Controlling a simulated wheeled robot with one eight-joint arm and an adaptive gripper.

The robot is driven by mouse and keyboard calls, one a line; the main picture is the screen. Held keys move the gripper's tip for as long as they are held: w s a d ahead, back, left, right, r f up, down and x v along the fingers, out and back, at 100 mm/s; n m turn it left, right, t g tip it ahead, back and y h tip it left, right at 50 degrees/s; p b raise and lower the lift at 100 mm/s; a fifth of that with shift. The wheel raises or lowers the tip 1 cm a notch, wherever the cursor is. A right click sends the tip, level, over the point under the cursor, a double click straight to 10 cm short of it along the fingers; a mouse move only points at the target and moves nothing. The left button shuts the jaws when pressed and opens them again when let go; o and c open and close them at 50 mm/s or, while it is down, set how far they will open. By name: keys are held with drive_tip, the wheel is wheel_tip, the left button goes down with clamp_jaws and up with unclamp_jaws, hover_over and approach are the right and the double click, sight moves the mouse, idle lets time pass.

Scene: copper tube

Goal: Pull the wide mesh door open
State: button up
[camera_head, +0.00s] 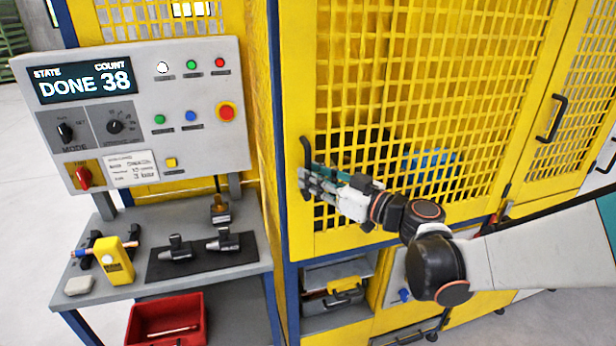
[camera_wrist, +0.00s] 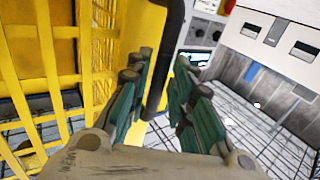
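The wide mesh door (camera_head: 420,70) is a yellow frame with yellow grating, and it looks closed against the blue post at its left. Its black upright handle (camera_head: 305,152) is on the left edge of the door. My gripper (camera_head: 304,184) is at the lower part of this handle, reaching in from the right. In the wrist view, the handle (camera_wrist: 168,50) passes into the space between the green-padded fingers of my gripper (camera_wrist: 160,75). The fingers stand apart, with a gap visible to the handle's right; contact on the left side is unclear.
A grey control panel (camera_head: 145,115) reading DONE 38 stands left of the door, above a bench (camera_head: 130,285) with fixtures. A red bin (camera_head: 165,325) is below. Another mesh door with a black handle (camera_head: 552,118) is at the right. An open shelf (camera_head: 335,318) lies under the wide door.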

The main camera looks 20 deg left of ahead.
drive_tip(key=shift+x, duration=0.95)
clamp_jaws()
